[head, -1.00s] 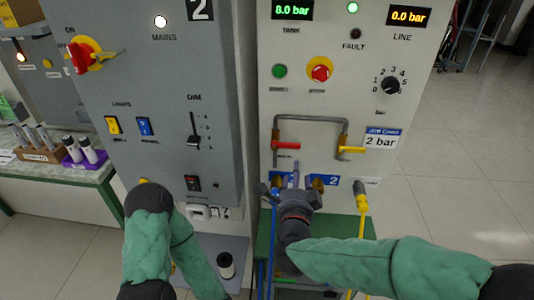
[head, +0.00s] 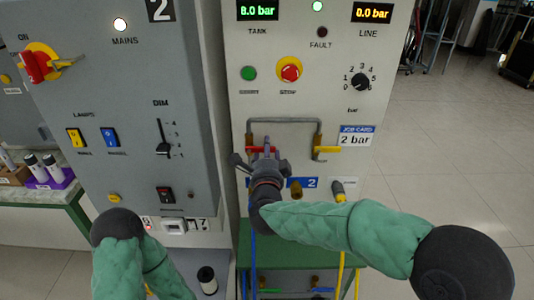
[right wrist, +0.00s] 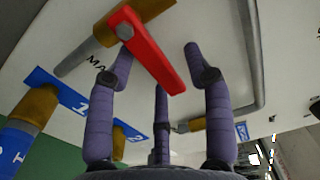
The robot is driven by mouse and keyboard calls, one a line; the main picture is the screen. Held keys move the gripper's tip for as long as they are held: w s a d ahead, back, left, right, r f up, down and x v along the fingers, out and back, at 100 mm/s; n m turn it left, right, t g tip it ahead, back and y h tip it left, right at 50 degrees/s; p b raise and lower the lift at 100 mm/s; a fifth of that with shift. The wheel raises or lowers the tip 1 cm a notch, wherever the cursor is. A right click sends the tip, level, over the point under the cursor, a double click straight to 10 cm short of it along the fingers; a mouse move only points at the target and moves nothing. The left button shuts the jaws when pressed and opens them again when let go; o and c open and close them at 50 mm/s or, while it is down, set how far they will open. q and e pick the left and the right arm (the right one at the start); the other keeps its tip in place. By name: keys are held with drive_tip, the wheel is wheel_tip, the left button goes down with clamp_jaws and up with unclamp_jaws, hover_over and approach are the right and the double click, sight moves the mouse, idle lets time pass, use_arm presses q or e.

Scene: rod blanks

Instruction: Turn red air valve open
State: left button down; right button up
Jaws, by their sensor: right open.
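The red valve handle (head: 254,149) sits at the lower left end of the grey pipe loop on the light panel. It lies roughly level in the head view, partly hidden by my right gripper (head: 264,156). In the right wrist view the red handle (right wrist: 150,52) runs slantwise from its brass body (right wrist: 104,32). My right gripper (right wrist: 160,75) is open, its dark fingers spread around the handle. No firm grip shows. My left arm is at the lower left of the head view, with its gripper out of sight.
A yellow-handled valve (head: 328,149) sits to the right on the same pipe (head: 285,121). Below are the blue label strip (head: 304,183), a brass port (head: 296,192) and a yellow hose (head: 340,210). The grey cabinet (head: 125,180) stands left. The LINE display (head: 372,13) reads 0.0 bar.

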drive_tip(key=shift+w, duration=0.2)
clamp_jaws()
